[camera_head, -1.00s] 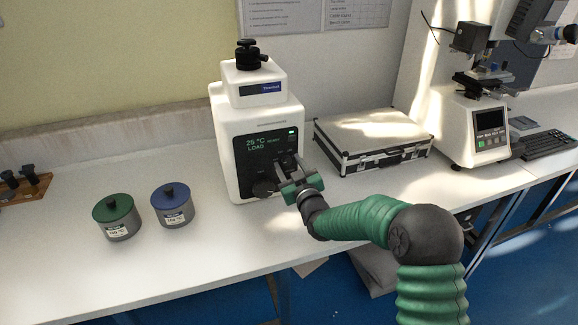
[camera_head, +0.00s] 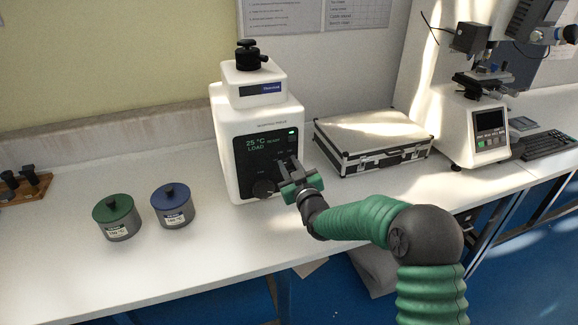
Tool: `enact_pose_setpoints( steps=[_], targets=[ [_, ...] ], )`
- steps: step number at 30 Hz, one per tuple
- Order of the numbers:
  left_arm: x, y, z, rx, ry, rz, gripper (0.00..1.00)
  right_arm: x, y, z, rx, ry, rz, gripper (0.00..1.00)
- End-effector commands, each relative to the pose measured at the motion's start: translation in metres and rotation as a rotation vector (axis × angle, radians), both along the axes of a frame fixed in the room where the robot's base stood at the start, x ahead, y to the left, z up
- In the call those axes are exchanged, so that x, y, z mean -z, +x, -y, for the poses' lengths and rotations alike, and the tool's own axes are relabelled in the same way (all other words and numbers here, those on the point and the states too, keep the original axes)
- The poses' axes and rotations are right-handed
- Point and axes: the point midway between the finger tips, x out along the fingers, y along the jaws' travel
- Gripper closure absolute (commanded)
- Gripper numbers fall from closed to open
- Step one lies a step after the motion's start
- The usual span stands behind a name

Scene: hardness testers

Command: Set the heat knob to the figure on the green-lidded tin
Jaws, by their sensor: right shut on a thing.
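The green-lidded tin (camera_head: 118,218) stands on the bench at the left, with a white label whose figure is too small to read surely. A blue-lidded tin (camera_head: 174,206) with a similar label stands beside it. The white tester (camera_head: 226,150) has a dark front panel (camera_head: 245,171) whose display reads 25 °C and LOAD. A dark round knob (camera_head: 263,188) shows low on the panel, left of my right gripper. My right gripper (camera_head: 286,170) is at the panel's right part, shut on a knob there that its fingers mostly hide. My left gripper is out of view.
A silver case (camera_head: 372,142) lies right of the tester, close to my right arm. A microscope-like device (camera_head: 478,125) and a keyboard (camera_head: 548,144) stand further right. A wooden rack (camera_head: 25,190) is at the far left. The bench front is clear.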

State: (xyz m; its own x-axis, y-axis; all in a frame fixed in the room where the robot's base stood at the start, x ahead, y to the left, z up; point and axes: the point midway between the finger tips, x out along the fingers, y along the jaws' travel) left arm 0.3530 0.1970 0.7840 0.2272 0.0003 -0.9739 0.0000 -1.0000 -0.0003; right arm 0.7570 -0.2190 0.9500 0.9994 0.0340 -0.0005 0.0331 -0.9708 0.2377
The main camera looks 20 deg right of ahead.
Motion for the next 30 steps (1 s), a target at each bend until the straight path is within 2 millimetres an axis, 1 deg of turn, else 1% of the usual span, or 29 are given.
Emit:
enact_pose_setpoints(
  steps=[5, 11, 30],
  targets=[
    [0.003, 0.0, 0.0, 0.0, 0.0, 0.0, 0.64, 0.001, 0.0, 0.0, 0.0, 0.069, -0.005, 1.0],
    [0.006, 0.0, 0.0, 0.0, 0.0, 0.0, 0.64, 0.002, 0.0, 0.0, 0.0, 0.211, -0.009, 1.0],
    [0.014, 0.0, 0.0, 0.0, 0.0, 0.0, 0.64, 0.002, 0.0, 0.002, 0.003, 0.791, -0.029, 1.0]
  ],
)
